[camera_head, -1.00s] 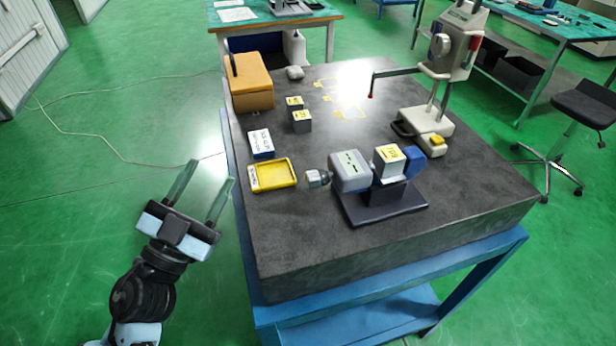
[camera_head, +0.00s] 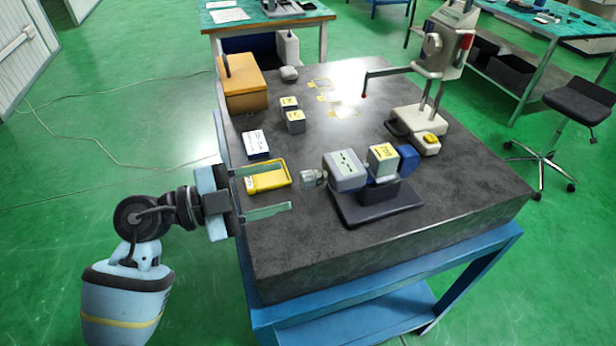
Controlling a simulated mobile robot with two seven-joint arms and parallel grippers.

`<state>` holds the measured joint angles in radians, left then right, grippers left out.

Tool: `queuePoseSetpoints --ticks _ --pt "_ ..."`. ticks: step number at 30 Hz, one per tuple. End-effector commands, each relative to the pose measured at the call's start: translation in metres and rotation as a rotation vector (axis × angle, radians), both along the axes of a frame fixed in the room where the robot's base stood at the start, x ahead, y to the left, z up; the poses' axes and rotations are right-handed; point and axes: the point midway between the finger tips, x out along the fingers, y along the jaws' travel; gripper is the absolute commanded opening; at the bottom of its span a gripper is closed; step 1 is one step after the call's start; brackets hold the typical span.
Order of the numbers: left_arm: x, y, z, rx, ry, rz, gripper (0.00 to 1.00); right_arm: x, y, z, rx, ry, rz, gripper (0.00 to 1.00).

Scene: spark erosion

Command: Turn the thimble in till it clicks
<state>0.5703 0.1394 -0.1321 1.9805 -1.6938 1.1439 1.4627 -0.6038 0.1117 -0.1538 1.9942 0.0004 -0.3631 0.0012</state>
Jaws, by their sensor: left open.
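The thimble (camera_head: 313,178) is a small silver ribbed knob on the left end of a grey measuring head (camera_head: 345,171). The head sits on a dark stand (camera_head: 378,207) near the front of the stone table, with a metal block marked 709 (camera_head: 382,160) and a blue part to its right. My left gripper (camera_head: 288,191) is open and empty. Its two long fingers point right toward the thimble and end a short way left of it, apart from it. One finger passes over the yellow tray. My right gripper does not show.
A yellow tray (camera_head: 280,181) and a white-and-blue box (camera_head: 256,144) lie left of the thimble. Two small blocks (camera_head: 294,121) and an orange case (camera_head: 241,88) stand farther back. A height gauge (camera_head: 441,60) stands at the back right. The stone table's (camera_head: 300,245) front left is clear.

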Motion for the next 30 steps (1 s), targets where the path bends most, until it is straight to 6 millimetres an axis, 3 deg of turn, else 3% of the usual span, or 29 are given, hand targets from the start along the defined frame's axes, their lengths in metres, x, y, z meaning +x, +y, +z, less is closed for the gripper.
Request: queuePoseSetpoints --ticks 12,24,30 --pt "0.017 -0.055 0.001 -0.004 0.0 -0.001 0.49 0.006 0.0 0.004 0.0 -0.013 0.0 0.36" --pt "0.02 -0.063 0.001 -0.001 -0.001 0.0 0.49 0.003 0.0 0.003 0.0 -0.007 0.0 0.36" --pt "0.02 -0.063 0.001 -0.001 -0.001 0.0 0.25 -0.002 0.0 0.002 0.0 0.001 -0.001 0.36"
